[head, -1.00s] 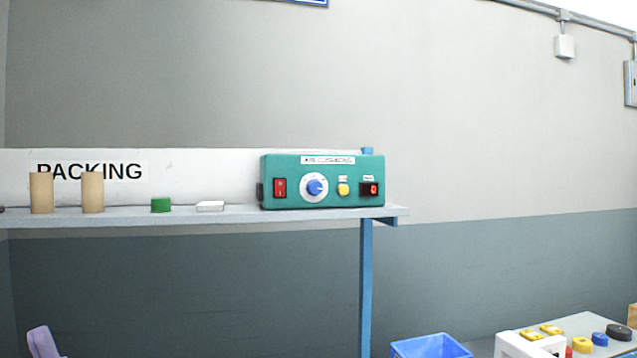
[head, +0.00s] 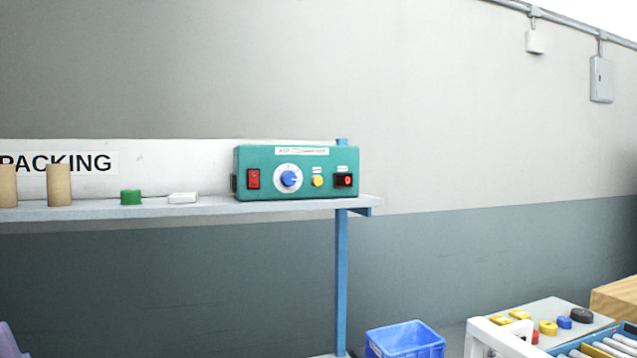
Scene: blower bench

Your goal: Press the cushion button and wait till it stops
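A teal control box (head: 270,190) with a white label strip stands on the right end of a grey shelf in the head view. Its front has a red rocker switch (head: 253,179), a blue knob (head: 290,178) on a white dial, a round yellow button (head: 318,181) and a black part with a red face (head: 344,181). The small labels above the controls are too blurred to read, so I cannot tell which is the cushion button. My gripper is not in view.
The shelf (head: 210,209) also holds brown cylinders (head: 59,186), a green roll (head: 131,197) and a white block (head: 183,198). A blue post (head: 341,280) supports it. A blue bin (head: 405,340) and a table (head: 545,312) with coloured rolls are lower right.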

